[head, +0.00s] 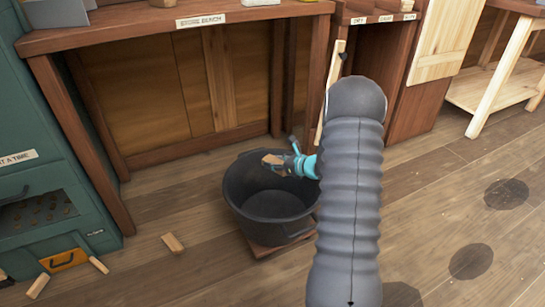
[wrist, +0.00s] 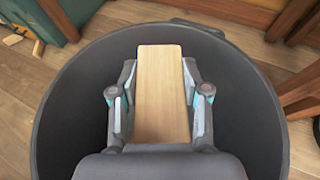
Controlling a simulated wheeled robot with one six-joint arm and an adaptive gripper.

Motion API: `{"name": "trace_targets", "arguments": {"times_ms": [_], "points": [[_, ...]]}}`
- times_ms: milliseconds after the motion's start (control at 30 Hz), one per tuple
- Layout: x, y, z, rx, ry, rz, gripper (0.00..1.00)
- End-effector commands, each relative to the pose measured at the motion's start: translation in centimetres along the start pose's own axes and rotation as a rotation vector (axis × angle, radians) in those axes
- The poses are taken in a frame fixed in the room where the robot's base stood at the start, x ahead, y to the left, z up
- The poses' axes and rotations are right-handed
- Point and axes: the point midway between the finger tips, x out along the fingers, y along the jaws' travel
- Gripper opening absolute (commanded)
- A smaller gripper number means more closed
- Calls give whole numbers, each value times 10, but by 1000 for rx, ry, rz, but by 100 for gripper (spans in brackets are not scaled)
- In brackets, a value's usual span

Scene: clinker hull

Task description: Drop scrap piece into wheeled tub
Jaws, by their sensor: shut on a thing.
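A small light-wood scrap piece (wrist: 160,92) is held between the two fingers of my gripper (wrist: 160,100). In the head view the scrap piece (head: 272,159) shows at the tip of my gripper (head: 281,163), over the opening of the tub. The black round wheeled tub (head: 268,224) stands on the floor on a wooden base, and its inside looks empty where visible. In the wrist view the tub's wall (wrist: 75,110) surrounds the piece on the sides in view. My arm hides the tub's right edge in the head view. The wheels cannot be made out.
A wooden bench (head: 165,37) stands behind the tub, its leg (head: 80,140) at left. A teal cabinet (head: 40,130) is at the far left. Loose wood scraps (head: 173,243) lie on the floor left of the tub. Floor at the right is clear apart from dark round patches.

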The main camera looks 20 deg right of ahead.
Motion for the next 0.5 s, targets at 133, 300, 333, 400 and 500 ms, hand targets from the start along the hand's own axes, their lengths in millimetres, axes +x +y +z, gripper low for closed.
{"name": "trace_targets", "arguments": {"times_ms": [133, 300, 333, 400, 500], "points": [[0, -4, -9, 4, 0, -8, 9], [3, -7, -25, 6, 0, -12, 9], [5, -7, -28, 7, 0, -12, 9], [8, -7, -36, 7, 1, -11, 9], [12, -6, -45, 5, 0, -10, 9]]}}
